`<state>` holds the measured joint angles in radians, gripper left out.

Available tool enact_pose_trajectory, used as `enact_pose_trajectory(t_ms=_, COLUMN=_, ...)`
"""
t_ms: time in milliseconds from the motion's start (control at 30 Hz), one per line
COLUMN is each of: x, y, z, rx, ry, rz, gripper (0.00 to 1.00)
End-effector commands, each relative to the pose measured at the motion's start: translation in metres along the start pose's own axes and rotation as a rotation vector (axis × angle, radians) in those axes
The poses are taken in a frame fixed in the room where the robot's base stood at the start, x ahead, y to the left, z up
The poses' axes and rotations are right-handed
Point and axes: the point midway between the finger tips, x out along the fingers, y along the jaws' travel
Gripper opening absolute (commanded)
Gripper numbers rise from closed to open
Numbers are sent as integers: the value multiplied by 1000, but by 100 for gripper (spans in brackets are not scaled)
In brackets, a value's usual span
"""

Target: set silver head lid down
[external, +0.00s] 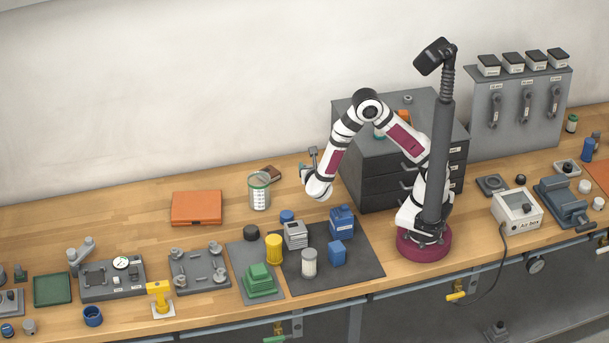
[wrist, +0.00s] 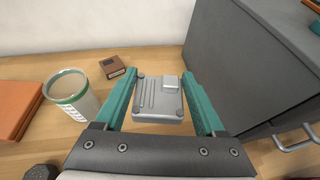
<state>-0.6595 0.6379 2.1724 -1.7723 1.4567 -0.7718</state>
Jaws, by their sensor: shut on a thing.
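The silver head lid (wrist: 150,96) is a square grey metal plate with raised ribs, a small block and round corner bosses. My gripper (wrist: 158,78) has teal fingers on both sides of it, shut on it in the wrist view. The lid looks held above the wooden bench, near the grey drawer cabinet.
A grey drawer cabinet (wrist: 245,70) stands close on the right. A jar with a green rim (wrist: 70,94) and a small brown box (wrist: 112,67) stand to the left, with an orange case (external: 196,207) beyond. Several parts stand on a dark mat (external: 355,275) in front.

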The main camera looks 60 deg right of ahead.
Motion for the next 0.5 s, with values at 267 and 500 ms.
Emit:
enact_pose_trajectory(t_ms=267, x=64, y=-5, z=-45, rx=63, ry=0, rz=-168, gripper=8)
enact_pose_trajectory(t_ms=500, x=83, y=-4, z=-92, rx=63, ry=0, rz=-166, gripper=8)
